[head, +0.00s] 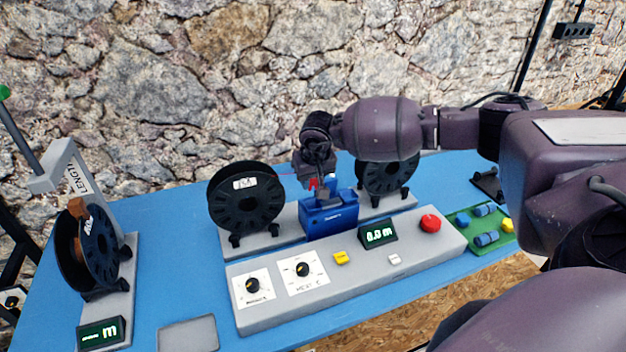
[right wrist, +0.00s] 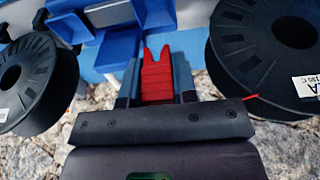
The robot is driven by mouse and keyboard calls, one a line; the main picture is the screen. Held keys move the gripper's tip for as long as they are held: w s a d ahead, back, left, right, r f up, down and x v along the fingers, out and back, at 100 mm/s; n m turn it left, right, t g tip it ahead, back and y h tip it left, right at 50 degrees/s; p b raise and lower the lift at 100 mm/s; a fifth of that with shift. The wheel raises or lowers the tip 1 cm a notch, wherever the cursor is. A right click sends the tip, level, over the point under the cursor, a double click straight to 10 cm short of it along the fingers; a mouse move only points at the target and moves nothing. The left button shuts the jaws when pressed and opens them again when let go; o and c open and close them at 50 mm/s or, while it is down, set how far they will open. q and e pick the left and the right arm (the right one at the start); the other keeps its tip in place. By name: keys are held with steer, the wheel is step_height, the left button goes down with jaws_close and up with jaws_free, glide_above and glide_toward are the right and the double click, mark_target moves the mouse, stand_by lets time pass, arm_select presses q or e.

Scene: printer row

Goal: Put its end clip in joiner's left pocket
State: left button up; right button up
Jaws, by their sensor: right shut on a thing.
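My right gripper (head: 318,188) is above the blue joiner (head: 330,219), which stands between two black spools. It is shut on a red end clip (right wrist: 157,80), which lies ribbed and fork-tipped between the fingers in the right wrist view. A bit of the red clip (head: 313,183) also shows in the head view. The joiner's blue body (right wrist: 112,48) is just beyond the fingertips in the right wrist view. The gripper hides part of the joiner's top, so I cannot tell whether the clip touches a pocket. My left gripper is not in view.
The left spool (head: 246,202) and right spool (head: 388,176) stand close on either side. In front is a grey control panel (head: 350,262) with dials and a red button. A green tray (head: 482,238) holds blue and yellow parts. Another spool (head: 98,245) stands far left.

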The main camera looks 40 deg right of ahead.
steer(key=shift+f, duration=0.1)
steer(key=shift+f, duration=0.6)
steer(key=shift+f+b, duration=1.05)
steer(key=shift+f, duration=0.75)
